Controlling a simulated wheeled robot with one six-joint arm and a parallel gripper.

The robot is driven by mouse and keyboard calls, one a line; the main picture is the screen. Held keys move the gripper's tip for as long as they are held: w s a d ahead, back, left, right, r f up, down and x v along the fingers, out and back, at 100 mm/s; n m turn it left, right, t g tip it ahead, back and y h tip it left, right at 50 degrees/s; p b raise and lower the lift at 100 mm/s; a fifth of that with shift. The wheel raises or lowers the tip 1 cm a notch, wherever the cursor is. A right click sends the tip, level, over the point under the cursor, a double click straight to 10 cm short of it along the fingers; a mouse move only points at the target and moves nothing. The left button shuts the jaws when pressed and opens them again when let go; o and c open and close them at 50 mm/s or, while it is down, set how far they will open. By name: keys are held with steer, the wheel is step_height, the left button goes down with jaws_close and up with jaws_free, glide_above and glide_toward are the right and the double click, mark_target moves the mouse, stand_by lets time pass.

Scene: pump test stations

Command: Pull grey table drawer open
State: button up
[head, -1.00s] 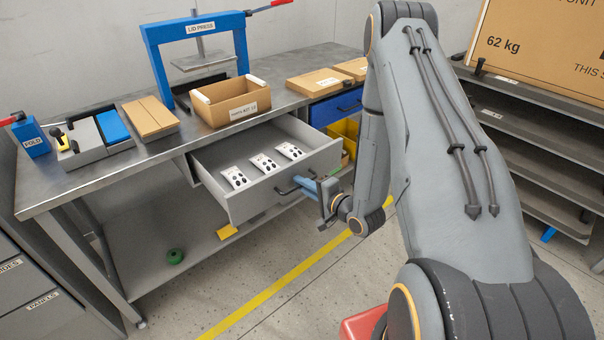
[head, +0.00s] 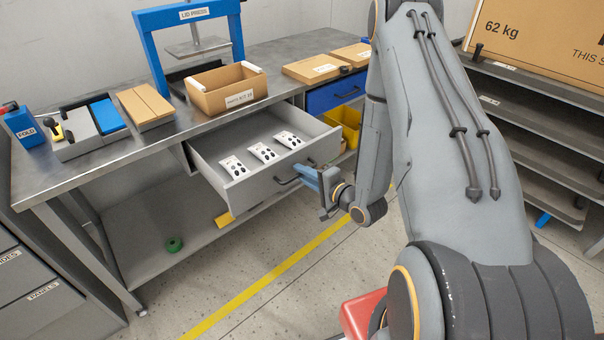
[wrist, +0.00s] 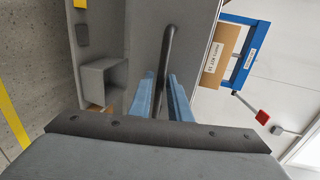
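The grey table drawer (head: 240,200) stands pulled well out from under the bench. Three white cards with dark spots (head: 262,152) lie in it. Its dark bar handle (head: 284,181) is on the front panel, partly hidden by my gripper (head: 308,176). In the wrist view, the handle (wrist: 168,45) runs up between the two blue fingers of my gripper (wrist: 163,82). The fingers are parted, with a gap visible around the bar. Whether the bar lies within their reach or just beyond the tips is hard to tell.
The steel bench (head: 90,165) carries an open cardboard box (head: 225,100), a blue lid press (head: 150,50) and trays. A blue drawer (head: 330,97) is to the right of the grey one. Grey shelving (head: 530,130) stands at right. Floor before the bench is clear.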

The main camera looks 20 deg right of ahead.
steer(key=v, duration=0.7)
steer(key=shift+s+b, duration=0.2)
steer(key=shift+b, duration=0.1)
steer(key=shift+d, duration=0.1)
step_height(320, 180, up, 7)
steer(key=s+n+g+h, duration=0.3)
steer(key=n+g+h, duration=0.3)
steer(key=n+g, duration=0.25)
steer(key=s+a+r+n+g, duration=0.2)
steer(key=s+r, duration=0.3)
steer(key=s, duration=0.3)
steer(key=s+a+r+n+g+p, duration=0.1)
steer(key=s+a+r+n+g, duration=0.2)
steer(key=s, duration=0.5)
step_height(320, 180, up, 2)
steer(key=shift+s+a+r+g, duration=0.1)
steer(key=shift+s+a+g, duration=0.3)
steer(key=shift+a, duration=0.5)
